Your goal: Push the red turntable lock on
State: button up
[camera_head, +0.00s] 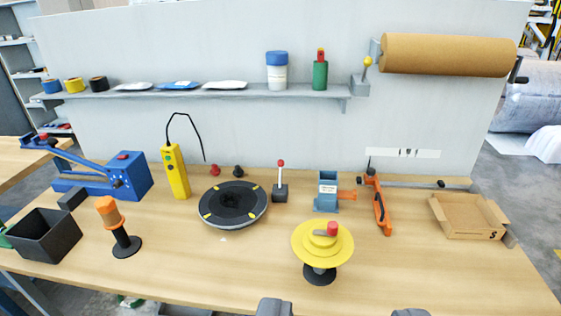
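A round dark turntable (233,204) with yellow marks lies on the wooden bench, left of centre. Just behind it stand a small red knob (214,170) and, to its right, a small black knob (239,171). The red knob may be the turntable lock; its on or off state cannot be told. A lever with a red tip (280,180) stands upright to the right of the turntable. My gripper (342,311) shows as two grey fingertips set wide apart at the bottom edge. It is open, with nothing visible between the fingers, and is apart from the turntable and knobs.
A yellow spool (323,243) with a red knob stands between my gripper and the bench's back. A yellow handheld device (175,171) stands left of the turntable. A blue lever machine (110,177), black bin (46,235) and cardboard tray (468,216) flank the bench. The bench's front centre-left is clear.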

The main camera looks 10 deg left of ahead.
aim_at(280, 162)
jog(key=u, duration=0.55)
jog(key=i, duration=2.05)
jog(key=z, duration=0.55)
